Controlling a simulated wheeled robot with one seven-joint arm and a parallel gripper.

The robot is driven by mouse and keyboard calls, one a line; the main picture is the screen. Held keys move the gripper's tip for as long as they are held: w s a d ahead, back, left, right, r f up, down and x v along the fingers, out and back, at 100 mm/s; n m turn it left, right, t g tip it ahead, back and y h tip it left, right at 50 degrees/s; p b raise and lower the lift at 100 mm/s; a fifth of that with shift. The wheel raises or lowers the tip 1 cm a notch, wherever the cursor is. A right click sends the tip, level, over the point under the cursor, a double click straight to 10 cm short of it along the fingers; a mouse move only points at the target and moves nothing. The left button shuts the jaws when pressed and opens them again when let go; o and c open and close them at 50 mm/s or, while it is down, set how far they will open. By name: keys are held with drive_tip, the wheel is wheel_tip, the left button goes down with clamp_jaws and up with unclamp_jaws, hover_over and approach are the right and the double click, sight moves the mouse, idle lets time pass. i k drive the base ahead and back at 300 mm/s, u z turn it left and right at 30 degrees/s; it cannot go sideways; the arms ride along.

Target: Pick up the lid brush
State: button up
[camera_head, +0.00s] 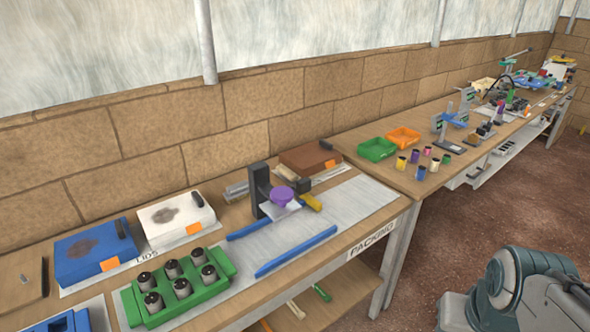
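I cannot single out the lid brush for certain. Near the LIDS label, a blue box (88,255) and a white box (172,222) each have a dark smudge on top and a small black upright piece at the right end. A thin dark upright stick (45,277) stands at the far left edge of the bench. A yellow-handled piece (311,202) lies beside the black stand. Part of my arm shows at the bottom right, off the bench; my gripper's fingers are not visible.
A green tray (222,262) holds several metal-topped dark cylinders. A black stand (260,187) with a purple part (282,196), blue rails (296,251) and a brown box (309,158) share the bench. A second bench carries green (376,149) and orange (403,137) bins. The floor at right is open.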

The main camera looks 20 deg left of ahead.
sight(241, 190)
drive_tip(key=u, duration=0.1)
drive_tip(key=i, duration=0.85)
drive_tip(key=u, duration=1)
drive_tip(key=i, duration=0.6)
drive_tip(key=u, duration=0.75)
